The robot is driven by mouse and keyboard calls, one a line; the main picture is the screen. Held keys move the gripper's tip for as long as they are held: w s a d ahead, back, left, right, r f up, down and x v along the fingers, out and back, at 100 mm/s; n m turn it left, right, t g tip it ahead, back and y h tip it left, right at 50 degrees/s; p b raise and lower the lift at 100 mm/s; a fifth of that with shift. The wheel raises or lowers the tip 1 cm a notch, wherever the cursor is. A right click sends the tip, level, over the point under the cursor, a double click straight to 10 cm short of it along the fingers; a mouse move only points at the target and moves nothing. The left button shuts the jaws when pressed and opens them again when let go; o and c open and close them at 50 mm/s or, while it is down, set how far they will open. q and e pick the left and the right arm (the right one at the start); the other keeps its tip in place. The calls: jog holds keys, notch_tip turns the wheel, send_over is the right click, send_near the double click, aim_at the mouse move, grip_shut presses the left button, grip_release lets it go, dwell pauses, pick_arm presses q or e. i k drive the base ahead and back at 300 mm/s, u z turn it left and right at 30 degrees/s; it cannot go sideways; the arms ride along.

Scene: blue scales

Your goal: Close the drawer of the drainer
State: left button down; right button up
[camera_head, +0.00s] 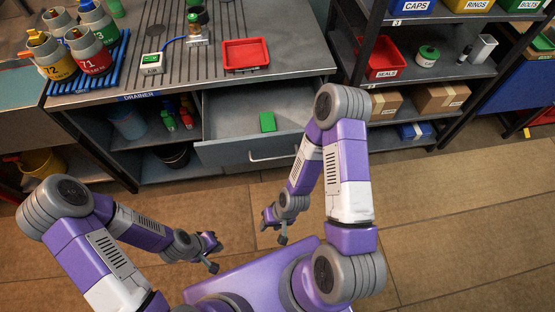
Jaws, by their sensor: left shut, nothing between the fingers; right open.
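The drainer (185,95) is a grey bench with a ribbed top and a blue label reading DRAINER on its front edge. Its drawer (225,152) is pulled open on the right side, with a pale bar handle on the front. A small green block (267,122) lies inside the drawer. My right gripper (274,226) is open and empty above the floor, in front of the drawer and apart from it. My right arm covers the drawer's right end. My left gripper (214,255) is shut and empty, lower left of the drawer and away from it.
Several labelled bottles (90,55) stand in a blue rack at the bench's left. A red tray (246,55) and a small white device (152,64) sit on top. A shelf unit (475,75) with bins and boxes stands right. The floor before the drawer is clear.

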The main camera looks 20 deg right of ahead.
aim_at(232, 134)
jog(key=u, duration=0.05)
jog(key=k, duration=0.2)
jog(key=z, duration=1.1)
jog(key=i, duration=0.6)
jog(key=z, duration=1.4)
jog(key=k, duration=1)
jog(key=u, duration=1.8)
jog(key=i, duration=0.5)
jog(key=u, duration=0.05)
